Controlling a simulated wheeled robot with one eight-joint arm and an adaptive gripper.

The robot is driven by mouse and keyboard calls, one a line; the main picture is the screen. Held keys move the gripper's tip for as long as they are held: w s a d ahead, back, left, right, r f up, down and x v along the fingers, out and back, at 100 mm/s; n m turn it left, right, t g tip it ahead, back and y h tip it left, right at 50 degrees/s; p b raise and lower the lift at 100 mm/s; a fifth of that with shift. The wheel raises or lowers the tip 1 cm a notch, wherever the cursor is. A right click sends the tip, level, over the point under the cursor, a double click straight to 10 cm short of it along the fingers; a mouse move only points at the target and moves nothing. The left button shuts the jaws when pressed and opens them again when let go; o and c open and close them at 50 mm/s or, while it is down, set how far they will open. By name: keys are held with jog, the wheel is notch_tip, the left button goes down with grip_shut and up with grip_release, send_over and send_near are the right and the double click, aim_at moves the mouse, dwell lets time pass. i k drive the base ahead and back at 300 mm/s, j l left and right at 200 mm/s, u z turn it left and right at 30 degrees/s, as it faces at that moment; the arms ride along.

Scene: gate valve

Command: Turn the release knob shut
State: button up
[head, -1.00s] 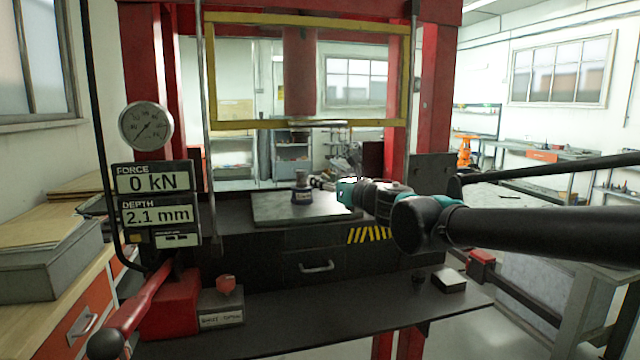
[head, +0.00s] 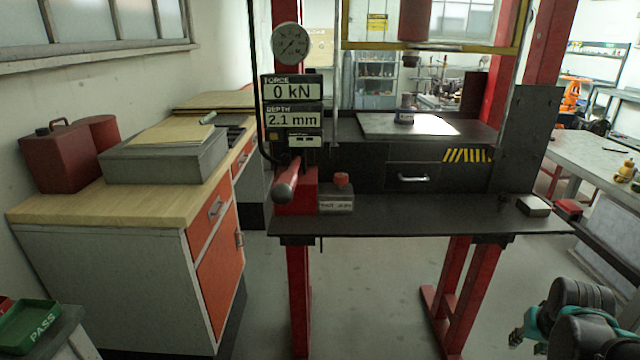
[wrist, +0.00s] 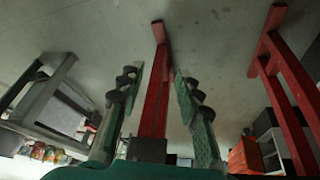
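The release knob (head: 341,180) is a small red knob on top of a grey block with a label plate (head: 337,203), at the left end of the press's black shelf. The label's words are too small to read surely, and I cannot tell the knob's turn position. In the wrist view my gripper (wrist: 158,82) is open, with its two green fingers apart and nothing between them. The knob does not show in that view. In the head view my arm is at the lower right, well away from the knob and below shelf height.
A red pump lever (head: 285,190) juts out just left of the knob. The display (head: 292,105) reads 0 kN and 2.1 mm. A small box (head: 534,206) sits on the shelf's right end. A wooden-topped bench (head: 60,207) stands left. Floor before the press is clear.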

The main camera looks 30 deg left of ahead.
aim_at(340, 179)
jog(key=k+j+u, duration=0.1)
jog(key=u, duration=0.3)
jog(key=k+j+u, duration=0.1)
jog(key=u, duration=0.3)
jog(key=j+u, duration=0.15)
jog(key=u, duration=0.25)
jog(key=k+j+u, duration=0.1)
jog(key=u, duration=0.3)
jog(key=i+j, duration=0.05)
